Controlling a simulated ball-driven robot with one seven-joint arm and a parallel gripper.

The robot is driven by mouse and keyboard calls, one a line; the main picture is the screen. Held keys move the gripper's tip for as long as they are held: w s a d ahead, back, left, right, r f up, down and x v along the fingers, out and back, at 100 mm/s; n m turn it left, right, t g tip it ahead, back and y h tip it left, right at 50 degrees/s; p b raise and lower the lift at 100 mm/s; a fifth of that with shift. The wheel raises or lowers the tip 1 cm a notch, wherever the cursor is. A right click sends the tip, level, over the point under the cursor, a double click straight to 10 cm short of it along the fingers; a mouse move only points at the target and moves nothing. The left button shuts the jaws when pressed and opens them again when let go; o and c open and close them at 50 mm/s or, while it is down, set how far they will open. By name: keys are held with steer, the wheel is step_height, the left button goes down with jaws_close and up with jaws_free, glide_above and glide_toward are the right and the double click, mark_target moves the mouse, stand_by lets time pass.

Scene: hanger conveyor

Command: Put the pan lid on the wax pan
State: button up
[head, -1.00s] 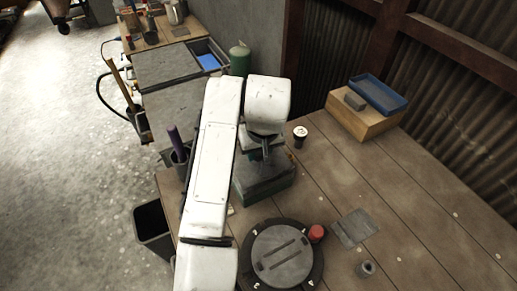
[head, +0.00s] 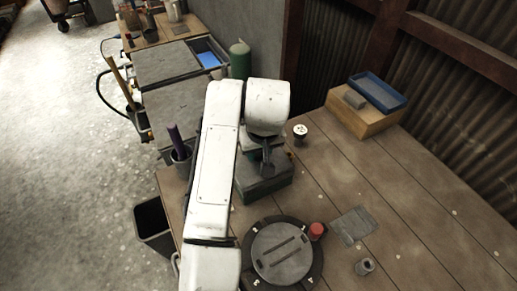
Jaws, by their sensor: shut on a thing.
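A green-sided, box-shaped thing with a dark grey top (head: 264,188), seemingly the wax pan, sits on the bench in the middle of the head view. My gripper (head: 267,171) points down over it, with dark fingers partly hidden by my white wrist. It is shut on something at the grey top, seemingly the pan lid. The lid's outline is hard to separate from the pan, and I cannot tell whether the two touch. My arm hides the left part of the pan.
A round dark turntable (head: 261,273) with a grey disc stands in front, with a red-capped jar (head: 316,231) beside it. A grey plate (head: 353,226), small metal cup (head: 365,267) and white cup (head: 300,131) are to the right. A wooden box (head: 366,118) bears a blue tray (head: 378,93).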

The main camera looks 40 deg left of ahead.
steer(key=shift+f, duration=0.3)
stand_by(0.5)
steer(key=o, duration=0.7)
steer(key=shift+o, duration=0.2)
steer(key=o, duration=0.6)
steer(key=shift+c, duration=0.2)
steer(key=b+v, duration=0.1)
steer(key=v, duration=0.9)
steer(key=shift+d+r+b, duration=0.15)
steer(key=shift+r+b, duration=0.2)
steer(key=shift+s, duration=0.1)
